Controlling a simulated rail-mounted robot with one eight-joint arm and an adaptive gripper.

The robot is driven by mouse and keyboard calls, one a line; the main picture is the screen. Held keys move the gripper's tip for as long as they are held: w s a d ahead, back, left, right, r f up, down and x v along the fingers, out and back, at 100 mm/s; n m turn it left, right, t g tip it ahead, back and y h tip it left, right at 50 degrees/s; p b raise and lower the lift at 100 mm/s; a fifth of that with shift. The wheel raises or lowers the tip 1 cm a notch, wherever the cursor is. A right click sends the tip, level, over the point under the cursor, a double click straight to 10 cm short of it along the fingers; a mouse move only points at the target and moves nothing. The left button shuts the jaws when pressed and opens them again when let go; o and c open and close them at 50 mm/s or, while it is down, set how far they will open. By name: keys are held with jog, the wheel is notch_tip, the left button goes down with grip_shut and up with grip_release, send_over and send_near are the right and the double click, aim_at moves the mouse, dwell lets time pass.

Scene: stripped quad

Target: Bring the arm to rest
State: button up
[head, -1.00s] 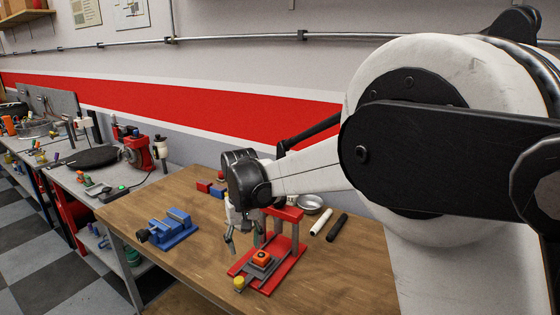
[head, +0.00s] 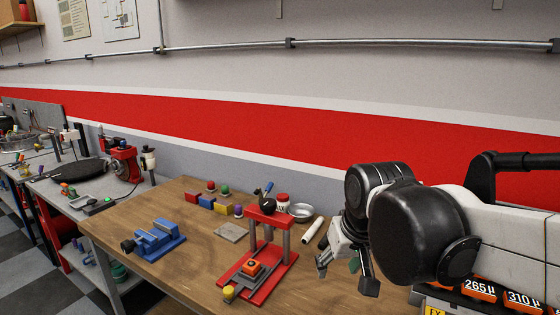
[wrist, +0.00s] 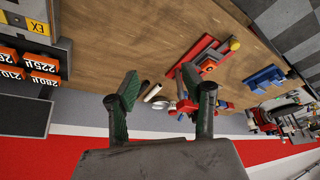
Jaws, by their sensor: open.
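My gripper (head: 345,272) is at the right of the head view, raised over the right part of the wooden bench (head: 190,265). Its fingers are spread, with nothing between them. In the wrist view, the two dark green finger pads of my gripper (wrist: 160,88) stand apart and empty. My arm reaches in from the right edge of the head view. The red press stand (head: 268,215), with an orange block (head: 251,267) on its base, is left of my gripper and apart from it.
A blue vise (head: 155,240) stands at the bench's left. Several coloured blocks and knobs, a square plate (head: 231,232), a metal bowl (head: 301,211) and a white rod (head: 313,230) lie near the wall. Orange numbered bins (head: 479,289) are at the lower right.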

jog(key=s+d+f+m+t+b, duration=0.1)
jog(key=s+d+f, duration=0.2)
jog(key=s+d, duration=0.1)
jog(key=s+d+f+t+b, duration=0.1)
jog(key=s+d+f, duration=0.1)
jog(key=s+d, duration=0.2)
jog(key=shift+s+d+f+m+t+h, duration=0.15)
jog(key=shift+s+f+m+t+h, duration=0.2)
jog(key=shift+s, duration=1.35)
